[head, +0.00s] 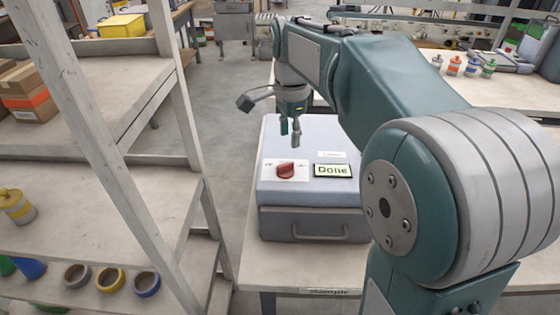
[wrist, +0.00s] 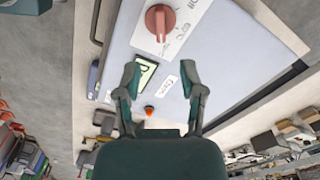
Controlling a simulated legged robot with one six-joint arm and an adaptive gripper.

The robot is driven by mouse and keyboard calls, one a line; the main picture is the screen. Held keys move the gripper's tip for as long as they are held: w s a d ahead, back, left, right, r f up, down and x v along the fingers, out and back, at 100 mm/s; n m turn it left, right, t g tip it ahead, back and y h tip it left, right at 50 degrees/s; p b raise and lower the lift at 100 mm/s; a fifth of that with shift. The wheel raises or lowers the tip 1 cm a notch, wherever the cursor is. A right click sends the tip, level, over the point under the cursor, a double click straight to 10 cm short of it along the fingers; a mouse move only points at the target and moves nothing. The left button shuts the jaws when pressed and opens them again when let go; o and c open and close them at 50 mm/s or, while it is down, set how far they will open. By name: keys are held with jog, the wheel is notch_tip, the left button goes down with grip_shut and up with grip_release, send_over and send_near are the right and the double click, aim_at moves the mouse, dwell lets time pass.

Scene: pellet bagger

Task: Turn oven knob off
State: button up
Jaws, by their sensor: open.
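The oven is a pale blue-grey box (head: 310,190) on a table, with a handle (head: 318,232) on its front. Its red knob (head: 286,169) sits on a white label plate on top, beside a display (head: 333,170) reading "Done". I cannot tell which marking the knob points to. My gripper (head: 290,134) is open and empty, above the oven and a little behind the knob. In the wrist view the knob (wrist: 160,20) lies beyond the open fingertips (wrist: 160,77), apart from them. The display (wrist: 144,73) shows partly behind one finger.
A wooden shelf rack (head: 95,100) stands close on the left, with a cardboard box and several rings. Several coloured containers (head: 470,66) stand on a bench at the back right. A small orange object (wrist: 149,110) shows near the gripper's base in the wrist view. The oven's top is otherwise clear.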

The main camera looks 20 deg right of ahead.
aim_at(285, 164)
jog(key=f, duration=0.3)
jog(key=shift+d+f, duration=0.2)
jog(key=shift+f, duration=0.1)
jog(key=f, duration=0.1)
jog(key=a+f, duration=0.1)
jog(key=f, duration=0.1)
jog(key=a+f, duration=0.1)
jog(key=shift+a+f, duration=0.1)
jog(key=shift+f, duration=0.3)
jog(key=shift+d, duration=0.75)
jog(key=shift+c, duration=0.3)
jog(key=c, duration=0.5)
grip_shut()
jog(key=shift+a, duration=0.25)
